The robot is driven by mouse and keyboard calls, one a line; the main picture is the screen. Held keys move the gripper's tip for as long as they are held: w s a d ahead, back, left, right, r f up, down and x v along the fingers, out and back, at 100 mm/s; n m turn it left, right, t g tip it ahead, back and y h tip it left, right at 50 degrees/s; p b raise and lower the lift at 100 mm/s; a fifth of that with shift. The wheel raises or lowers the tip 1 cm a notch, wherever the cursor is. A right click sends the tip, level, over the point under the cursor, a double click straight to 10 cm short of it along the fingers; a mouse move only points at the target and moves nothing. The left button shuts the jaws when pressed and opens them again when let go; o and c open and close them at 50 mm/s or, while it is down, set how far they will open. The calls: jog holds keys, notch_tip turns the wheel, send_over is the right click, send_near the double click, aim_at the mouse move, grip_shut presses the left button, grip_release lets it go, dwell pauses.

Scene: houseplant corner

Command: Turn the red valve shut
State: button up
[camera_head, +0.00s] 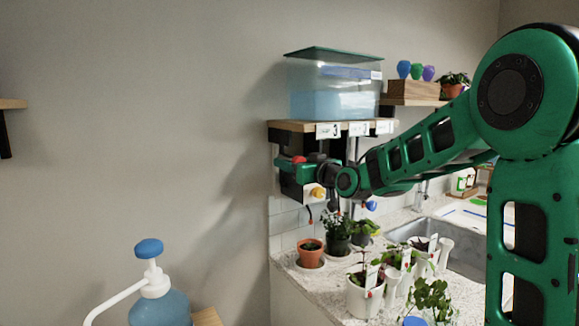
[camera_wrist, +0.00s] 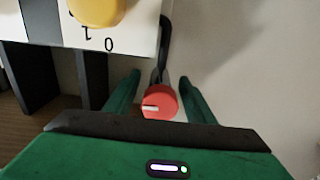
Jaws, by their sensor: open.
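The red valve (camera_wrist: 160,102) is a round red knob with a pale mark on its face. In the wrist view it sits between the two green fingers of my gripper (camera_wrist: 160,78), with a gap showing on each side. The fingers are open, and I cannot tell how far they reach along the knob. In the head view a bit of the red valve (camera_head: 298,159) shows just above my gripper (camera_head: 284,166), below the shelf's left end; most of it is hidden.
A yellow knob (camera_wrist: 97,8) on a white panel with 1 and 0 marks lies close by. A dark tube runs behind the valve. A water tank (camera_head: 333,88) stands on the shelf (camera_head: 297,127) above. Potted plants, including a terracotta pot (camera_head: 310,255), stand below on the counter.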

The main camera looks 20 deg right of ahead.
jog(key=c, duration=1)
jog(key=shift+n, duration=0.3)
jog(key=n, duration=0.3)
jog(key=shift+n, duration=0.4)
jog(key=n, duration=1.3)
jog(key=shift+n, duration=0.4)
